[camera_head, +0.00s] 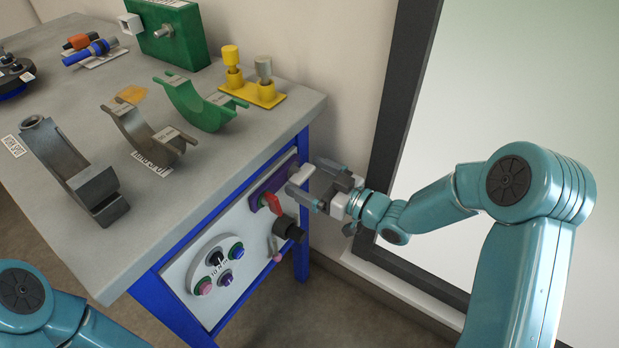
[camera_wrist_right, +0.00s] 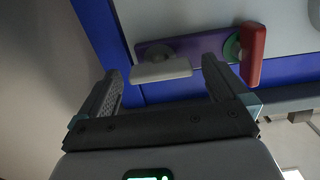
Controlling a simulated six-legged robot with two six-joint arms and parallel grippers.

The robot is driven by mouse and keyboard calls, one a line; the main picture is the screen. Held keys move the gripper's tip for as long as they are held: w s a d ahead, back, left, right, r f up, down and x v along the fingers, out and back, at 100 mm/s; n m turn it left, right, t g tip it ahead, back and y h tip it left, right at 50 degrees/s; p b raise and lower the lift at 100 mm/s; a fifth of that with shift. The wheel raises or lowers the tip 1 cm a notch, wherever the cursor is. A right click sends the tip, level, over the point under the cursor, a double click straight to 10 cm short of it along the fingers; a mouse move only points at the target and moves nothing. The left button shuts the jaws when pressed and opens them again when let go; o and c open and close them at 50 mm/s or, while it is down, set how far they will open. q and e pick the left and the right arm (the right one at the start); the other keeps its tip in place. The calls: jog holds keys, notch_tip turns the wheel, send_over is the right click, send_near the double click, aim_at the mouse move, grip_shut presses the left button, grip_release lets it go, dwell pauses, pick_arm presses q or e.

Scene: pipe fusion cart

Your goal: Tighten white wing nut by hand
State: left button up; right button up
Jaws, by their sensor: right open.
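The white wing nut (camera_wrist_right: 161,71) is a pale flat bar on a purple plate on the cart's front panel. In the right wrist view it lies crosswise between my two fingertips, with a gap on each side. It also shows in the head view (camera_head: 303,173), partly covered by my fingers. My right gripper (camera_head: 313,183) is open in front of it, and its fingers also show in the wrist view (camera_wrist_right: 162,80). I cannot tell how deep the fingers reach around the nut. My left gripper is out of view; only part of that arm shows at bottom left.
A red handle (camera_wrist_right: 253,54) sits on the same purple plate (camera_head: 262,190), close to my right finger in the wrist view. A black knob (camera_head: 288,229) and a round button plate (camera_head: 217,268) are lower. The grey cart top (camera_head: 100,235) holds green and grey clamps.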

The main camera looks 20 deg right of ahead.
jog(key=shift+w+a, duration=0.15)
jog(key=shift+w, duration=0.05)
jog(key=shift+c, duration=0.3)
jog(key=c, duration=1)
